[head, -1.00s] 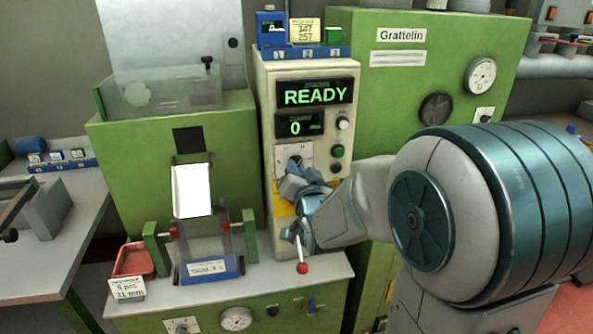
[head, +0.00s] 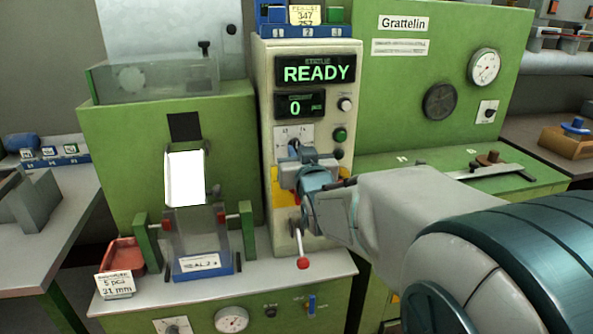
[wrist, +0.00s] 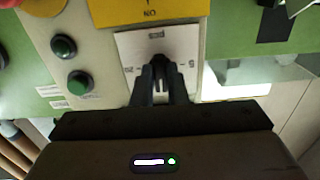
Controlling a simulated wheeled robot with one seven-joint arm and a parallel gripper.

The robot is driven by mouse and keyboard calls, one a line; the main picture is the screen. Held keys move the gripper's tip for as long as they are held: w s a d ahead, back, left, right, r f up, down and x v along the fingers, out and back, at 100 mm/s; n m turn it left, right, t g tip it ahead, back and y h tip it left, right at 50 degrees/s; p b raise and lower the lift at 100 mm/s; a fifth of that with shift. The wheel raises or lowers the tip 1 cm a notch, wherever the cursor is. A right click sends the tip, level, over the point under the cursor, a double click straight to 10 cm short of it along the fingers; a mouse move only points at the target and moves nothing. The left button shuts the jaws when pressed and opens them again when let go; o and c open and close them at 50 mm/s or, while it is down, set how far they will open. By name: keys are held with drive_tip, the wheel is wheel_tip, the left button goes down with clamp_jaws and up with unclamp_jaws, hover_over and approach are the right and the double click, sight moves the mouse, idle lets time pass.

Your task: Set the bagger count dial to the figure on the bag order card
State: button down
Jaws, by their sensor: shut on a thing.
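The count dial is a dark knob (wrist: 157,61) on a white scale plate (wrist: 128,44) with marks around it, seen in the wrist view. My gripper (wrist: 160,88) is shut on the knob, its two dark fingers on either side. In the head view the same plate (head: 281,136) shows above my gripper (head: 303,160), which hides the knob. The bag order card (head: 116,284) stands at the front left by the red tray and reads 5 pcs, 21 mm. The cabinet's displays read READY (head: 316,71) and 0 pcs (head: 299,105). The dial's setting is not legible.
A green button (head: 340,134) and a pale knob (head: 345,104) sit right of the dial. A red-tipped lever (head: 303,263) hangs below my gripper. A red tray (head: 122,255) and a clear bag holder on a blue base (head: 187,273) stand left.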

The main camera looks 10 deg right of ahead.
drive_tip(key=shift+d+n+b, duration=0.15)
drive_tip(key=shift+n+b, duration=3.95)
drive_tip(key=shift+n, duration=0.4)
drive_tip(key=shift+d+n+b, duration=0.1)
drive_tip(key=shift+n+b, duration=4)
drive_tip(key=shift+n, duration=0.4)
drive_tip(key=c, duration=1.4)
unclamp_jaws()
drive_tip(key=shift+c, duration=0.2)
drive_tip(key=shift+r, duration=0.1)
drive_tip(key=shift+s, duration=0.1)
